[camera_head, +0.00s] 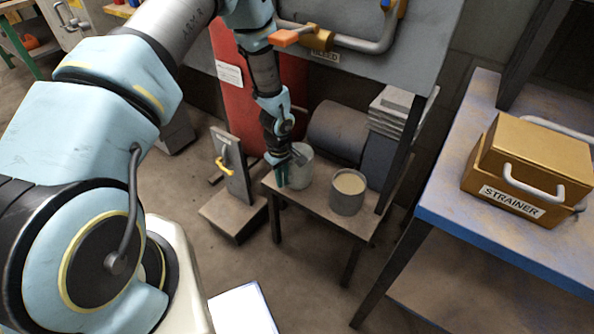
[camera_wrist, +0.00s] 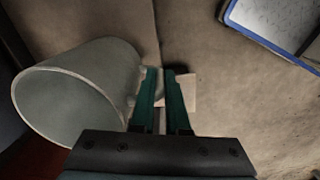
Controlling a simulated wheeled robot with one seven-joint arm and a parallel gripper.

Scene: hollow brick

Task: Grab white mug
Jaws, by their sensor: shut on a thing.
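The white mug (camera_head: 304,172) stands at the left end of a small low table (camera_head: 325,211) in the head view. In the wrist view the mug (camera_wrist: 112,72) is at the left, with its open rim toward the lower left. My gripper (camera_head: 282,182) reaches down at the mug's left side. In the wrist view its green fingers (camera_wrist: 167,72) are close together beside the mug's wall, shut on its handle side. The handle is mostly hidden by the left finger.
A grey can with pale contents (camera_head: 348,190) stands right of the mug on the same table. A grey cylinder (camera_head: 337,130) lies behind it. A blue-edged table (camera_head: 500,240) with a gold box labelled STRAINER (camera_head: 515,175) is at the right. A red panel (camera_head: 262,90) rises behind my arm.

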